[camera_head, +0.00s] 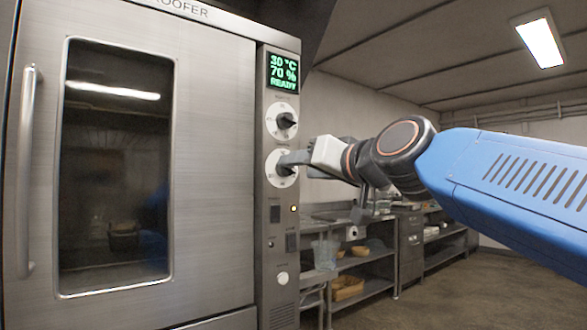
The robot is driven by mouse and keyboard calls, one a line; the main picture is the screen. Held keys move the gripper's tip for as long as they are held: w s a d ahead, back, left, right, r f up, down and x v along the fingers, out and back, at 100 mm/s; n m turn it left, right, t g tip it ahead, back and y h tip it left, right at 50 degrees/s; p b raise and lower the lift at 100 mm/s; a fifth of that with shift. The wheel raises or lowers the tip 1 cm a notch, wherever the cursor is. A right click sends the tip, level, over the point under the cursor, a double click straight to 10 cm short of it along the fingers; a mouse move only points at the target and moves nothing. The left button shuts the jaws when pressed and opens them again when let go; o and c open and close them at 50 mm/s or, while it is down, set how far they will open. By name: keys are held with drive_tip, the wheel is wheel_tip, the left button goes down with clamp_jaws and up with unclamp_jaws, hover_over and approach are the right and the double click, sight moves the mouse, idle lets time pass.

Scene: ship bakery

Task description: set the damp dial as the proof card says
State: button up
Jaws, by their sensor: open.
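The proofer (215,180) is a tall steel cabinet at the left with a shut door. Its narrow control panel carries two dials. The upper dial (282,122) has a white face and a black knob, and is clear of my arm. The lower dial (277,178) is the same kind, with its knob partly hidden by my gripper (286,160). My gripper is open and its fingers are at the lower knob; I cannot tell whether they touch it. The green display (283,72) reads 30 °C, 70 %, READY. The dial labels are too small to read. No proof card can be made out.
Below the dials are a dark switch (275,212), a small lit lamp (294,209) and a white round button (282,278). The door handle (28,170) stands out at the far left. A steel shelf (370,285) with baskets stands behind. The floor at the right is clear.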

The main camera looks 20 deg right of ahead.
sight(291, 168)
drive_tip(key=shift+x, duration=1.9)
drive_tip(key=c, duration=1)
